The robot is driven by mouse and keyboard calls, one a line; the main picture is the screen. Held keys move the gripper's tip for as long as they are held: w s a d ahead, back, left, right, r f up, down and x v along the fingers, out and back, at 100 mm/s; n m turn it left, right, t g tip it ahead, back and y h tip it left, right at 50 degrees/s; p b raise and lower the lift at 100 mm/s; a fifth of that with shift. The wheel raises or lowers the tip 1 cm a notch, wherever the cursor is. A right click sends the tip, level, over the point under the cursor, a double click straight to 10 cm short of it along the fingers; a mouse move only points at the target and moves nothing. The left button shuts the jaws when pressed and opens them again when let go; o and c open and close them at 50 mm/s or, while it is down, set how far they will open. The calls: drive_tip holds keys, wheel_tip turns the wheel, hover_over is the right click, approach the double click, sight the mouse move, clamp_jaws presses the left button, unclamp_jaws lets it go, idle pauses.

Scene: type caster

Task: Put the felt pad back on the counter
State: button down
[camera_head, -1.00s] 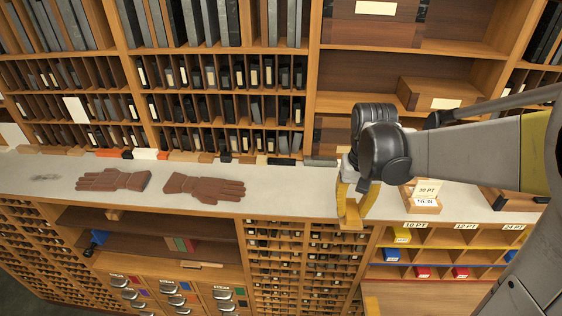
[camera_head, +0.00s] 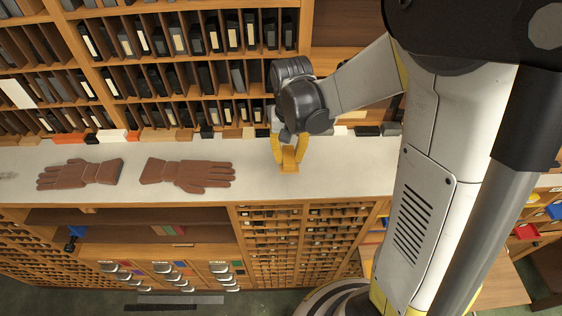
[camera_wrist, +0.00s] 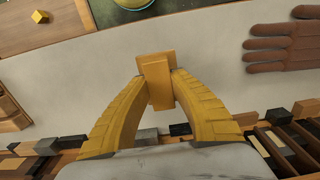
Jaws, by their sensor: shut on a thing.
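The felt pad appears to be the small orange-yellow block (camera_wrist: 157,80) in the wrist view, upright between the fingertips. It also shows in the head view (camera_head: 289,161). My gripper (camera_head: 289,150) is shut on it, with a yellow finger on each side (camera_wrist: 158,90). The counter (camera_head: 340,165) is a long pale grey top, and it fills the middle of the wrist view (camera_wrist: 220,90). The gripper and pad are over the counter, right of the gloves. I cannot tell whether the pad touches the surface.
Two brown gloves (camera_head: 188,174) (camera_head: 80,174) lie on the counter to the left. Small blocks (camera_head: 180,135) line its back edge below shelves of dark slabs (camera_head: 225,75). Bare counter lies right of the gripper, partly behind my arm. Small drawers (camera_head: 270,225) are below.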

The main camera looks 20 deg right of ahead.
sight(283, 167)
drive_tip(key=shift+w+a+f, duration=0.35)
drive_tip(key=shift+a+f, duration=0.15)
drive_tip(key=shift+a, duration=0.2)
wheel_tip(283, 167, down, 4)
drive_tip(key=shift+w, duration=0.1)
drive_tip(key=shift+f, duration=0.1)
drive_tip(key=c, duration=1.2)
unclamp_jaws()
drive_tip(key=shift+c, duration=0.2)
